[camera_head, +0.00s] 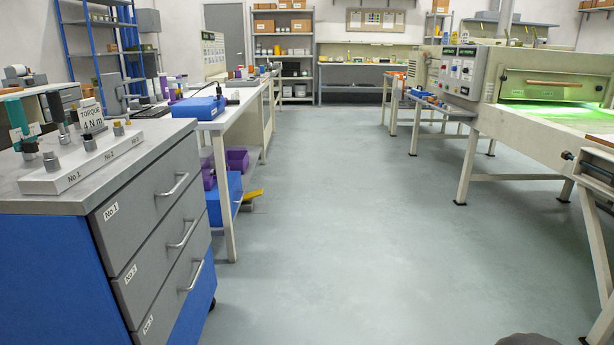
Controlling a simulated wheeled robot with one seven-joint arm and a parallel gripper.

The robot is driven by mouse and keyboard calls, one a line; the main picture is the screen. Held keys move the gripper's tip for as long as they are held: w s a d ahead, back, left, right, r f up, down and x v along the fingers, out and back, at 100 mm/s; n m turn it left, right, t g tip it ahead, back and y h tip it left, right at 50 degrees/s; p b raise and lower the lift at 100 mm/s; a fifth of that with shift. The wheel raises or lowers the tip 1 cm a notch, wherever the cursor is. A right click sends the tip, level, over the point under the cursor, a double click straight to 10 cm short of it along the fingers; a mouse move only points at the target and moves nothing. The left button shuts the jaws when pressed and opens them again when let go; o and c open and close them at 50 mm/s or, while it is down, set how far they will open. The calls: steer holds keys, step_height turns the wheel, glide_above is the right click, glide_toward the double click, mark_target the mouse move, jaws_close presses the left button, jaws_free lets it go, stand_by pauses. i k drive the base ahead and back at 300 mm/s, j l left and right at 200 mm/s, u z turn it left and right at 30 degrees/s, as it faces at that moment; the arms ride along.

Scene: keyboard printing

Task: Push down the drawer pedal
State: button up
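No part that I can clearly make out as a drawer pedal shows. A small yellow piece (253,195) sits low beside the workbench, near the floor; it is too small to tell what it is. A blue and grey drawer cabinet (150,235) stands close at the left. Its drawers, labelled No.1, No.2 and No.3, have metal bar handles and look shut. The foot of the cabinet is partly cut off by the picture's edge. My gripper is not in view.
A long workbench (238,112) with a blue case (197,107) on it runs back on the left. A cream machine (480,75) with a green-lit opening stands at the right on legs. The grey floor (345,220) between them is clear. Shelves (283,50) line the back wall.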

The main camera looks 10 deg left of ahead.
mark_target(256, 193)
steer(key=i+u, duration=0.25)
steer(key=i, duration=4.2)
steer(key=i+l+u, duration=0.1)
steer(key=i+u, duration=0.3)
steer(key=i+l+u, duration=0.4)
steer(key=i, duration=0.2)
steer(key=i+u, duration=0.25)
steer(key=u, duration=0.15)
steer(key=i+l+u, duration=0.1)
steer(key=u, duration=0.35)
steer(key=i+l+u, duration=0.25)
steer(key=u, duration=0.15)
steer(key=i+l+u, duration=0.25)
steer(key=u, duration=0.2)
